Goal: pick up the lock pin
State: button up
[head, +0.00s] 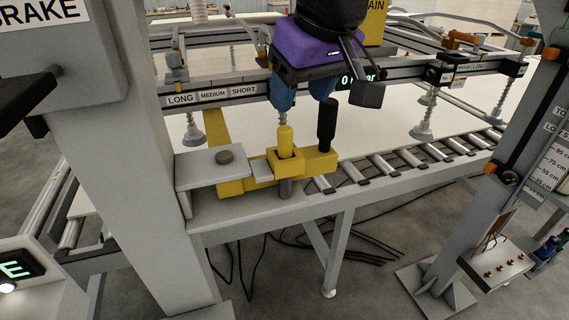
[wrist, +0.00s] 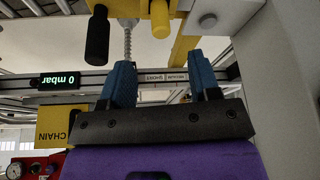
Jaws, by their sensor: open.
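The lock pin appears to be the yellow upright cylinder (head: 285,139) standing in a yellow block (head: 318,160) at the end of the grey rail. It also shows at the top edge of the wrist view (wrist: 160,18). My gripper (head: 303,92) has blue fingers spread apart and nothing between them. It is above the pin and apart from it. In the wrist view, the pin lies beyond the gap between the fingertips (wrist: 160,72).
A black upright handle (head: 326,125) stands just right of the pin, also seen in the wrist view (wrist: 97,35). A grey post (head: 100,150) rises at left. Suction cups (head: 421,130) hang over the roller conveyor (head: 400,157).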

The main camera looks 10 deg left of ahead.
aim_at(286, 129)
jog(key=x, duration=0.4)
jog(key=shift+f, duration=0.2)
jog(key=x, duration=0.5)
jog(key=shift+w+a+r, duration=0.1)
jog(key=shift+a+r, duration=0.05)
grip_shut()
